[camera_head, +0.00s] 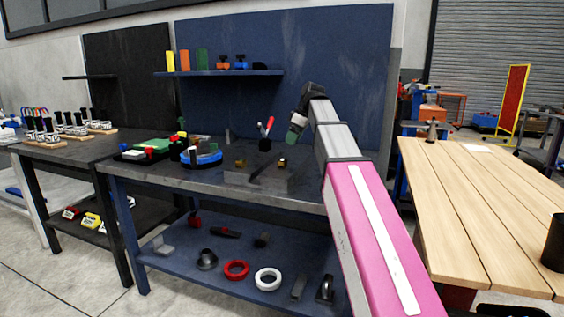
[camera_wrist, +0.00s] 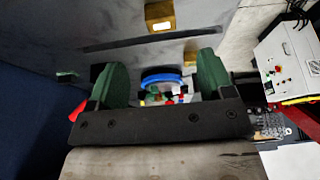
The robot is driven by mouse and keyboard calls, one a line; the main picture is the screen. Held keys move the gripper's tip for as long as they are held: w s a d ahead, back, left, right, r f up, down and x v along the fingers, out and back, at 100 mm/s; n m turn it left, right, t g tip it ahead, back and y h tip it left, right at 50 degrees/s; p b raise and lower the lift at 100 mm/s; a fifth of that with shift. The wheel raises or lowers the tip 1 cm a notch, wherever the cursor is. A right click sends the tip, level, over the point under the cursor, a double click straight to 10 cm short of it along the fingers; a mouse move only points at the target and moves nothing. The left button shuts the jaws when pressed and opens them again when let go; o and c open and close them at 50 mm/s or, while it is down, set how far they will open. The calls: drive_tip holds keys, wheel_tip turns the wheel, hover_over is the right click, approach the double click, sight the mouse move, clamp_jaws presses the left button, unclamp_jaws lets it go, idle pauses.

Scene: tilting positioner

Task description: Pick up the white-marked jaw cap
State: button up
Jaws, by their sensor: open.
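A brass-coloured block with a white mark on its face, which looks like the white-marked jaw cap (camera_wrist: 160,16), is at the top middle of the wrist view. A second brass block (camera_wrist: 190,53) shows lower, beside the right finger. The head view shows two small brass blocks (camera_head: 239,163) (camera_head: 289,161) on the grey positioner; the white mark cannot be made out there. My gripper (camera_wrist: 162,70) is open, its two green fingers apart with nothing held. In the head view my gripper (camera_head: 294,132) hangs above the right part of the bench, above the blocks.
The positioner (camera_head: 250,181) has a dark slot between the blocks. A lever with a red handle (camera_head: 268,127) stands behind it. A blue round tray (camera_head: 201,160) with small parts lies left. A shelf (camera_head: 220,73) is behind; the wooden table (camera_head: 480,200) at right is mostly clear.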

sight(283, 160)
drive_tip(key=x, duration=1)
drive_tip(key=shift+a+f, duration=0.1)
drive_tip(key=shift+a, duration=0.15)
drive_tip(key=c, duration=1.1)
